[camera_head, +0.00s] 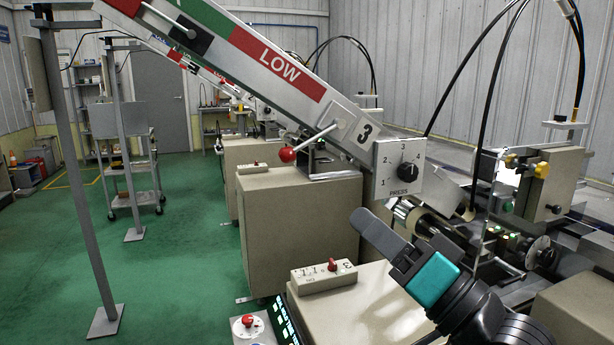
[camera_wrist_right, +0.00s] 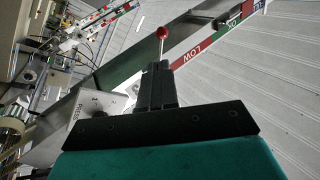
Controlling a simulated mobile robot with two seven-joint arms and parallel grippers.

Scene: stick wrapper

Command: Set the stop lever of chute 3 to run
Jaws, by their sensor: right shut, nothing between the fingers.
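Chute 3 slopes down from upper left to the middle right in the head view, with a number 3 plate (camera_head: 364,131) near its lower end. Its stop lever has a red ball knob (camera_head: 287,154) on a thin metal rod, pointing down and left from the chute side. In the right wrist view the red knob (camera_wrist_right: 161,32) shows beyond the fingertips, apparently apart from them. My right gripper (camera_head: 359,217) is shut and empty, below and right of the knob and below the PRESS dial box (camera_head: 398,169). Its closed fingers also show in the right wrist view (camera_wrist_right: 155,68). My left gripper is out of view.
A beige cabinet (camera_head: 300,225) stands under the knob. A small switch box with a red knob (camera_head: 324,276) sits on a nearer cabinet. Press machinery (camera_head: 540,185) and black cables are at right. Grey posts (camera_head: 75,170) and open green floor are at left.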

